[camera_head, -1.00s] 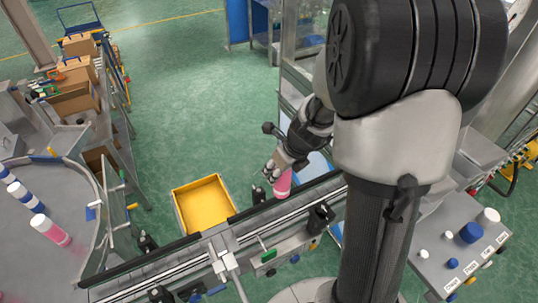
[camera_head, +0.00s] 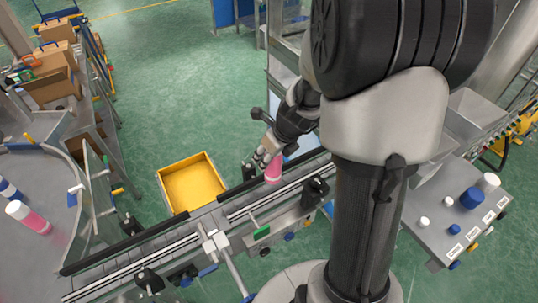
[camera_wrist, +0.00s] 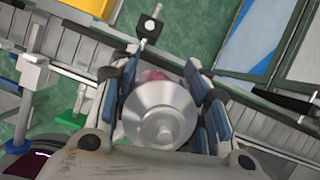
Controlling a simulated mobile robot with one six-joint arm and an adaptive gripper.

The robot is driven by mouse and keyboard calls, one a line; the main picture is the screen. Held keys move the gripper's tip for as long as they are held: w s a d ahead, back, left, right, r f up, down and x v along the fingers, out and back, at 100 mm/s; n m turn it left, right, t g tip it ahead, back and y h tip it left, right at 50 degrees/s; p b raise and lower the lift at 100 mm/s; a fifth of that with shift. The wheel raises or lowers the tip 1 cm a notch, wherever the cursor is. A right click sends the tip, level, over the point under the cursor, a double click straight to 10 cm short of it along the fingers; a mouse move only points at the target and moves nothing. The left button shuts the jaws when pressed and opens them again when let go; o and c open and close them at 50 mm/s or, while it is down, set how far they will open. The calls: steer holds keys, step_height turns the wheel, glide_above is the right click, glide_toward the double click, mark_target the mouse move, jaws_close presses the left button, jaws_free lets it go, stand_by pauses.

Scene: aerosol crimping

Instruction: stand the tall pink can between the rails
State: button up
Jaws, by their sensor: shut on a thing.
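The tall pink can (camera_head: 273,170) is in my gripper (camera_head: 266,158), at the conveyor's far rail in the head view. In the wrist view my gripper (camera_wrist: 162,80) has its blue-padded fingers on both sides of the can. The can's silver domed top (camera_wrist: 160,112) faces the wrist camera, and a little pink shows behind it. The conveyor rails (camera_head: 160,243) run diagonally from lower left to upper right. The can looks roughly upright above or within the rail line. I cannot tell whether its base touches the belt.
A yellow bin (camera_head: 190,184) stands on the floor behind the conveyor. A clamp-like bracket (camera_head: 215,243) crosses the rails left of the can, and a black fitting (camera_head: 315,189) sits on the near side. Another pink can (camera_head: 30,218) lies on the left table.

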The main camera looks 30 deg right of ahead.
steer(key=shift+f+b, duration=3.6)
steer(key=shift+f, duration=0.5)
steer(key=shift+s+a+f+b, duration=0.1)
steer(key=shift+s+f+b, duration=0.2)
steer(key=shift+f, duration=0.2)
steer(key=shift+s+a+f+b, duration=0.1)
steer(key=shift+s+f+b, duration=0.15)
steer(key=shift+f, duration=0.25)
steer(key=shift+w, duration=0.1)
steer(key=o, duration=1.1)
steer(key=shift+w+f, duration=0.15)
steer(key=shift+w, duration=0.2)
steer(key=shift+o, duration=0.3)
steer(key=shift+d, duration=0.1)
steer(key=shift+r, duration=0.25)
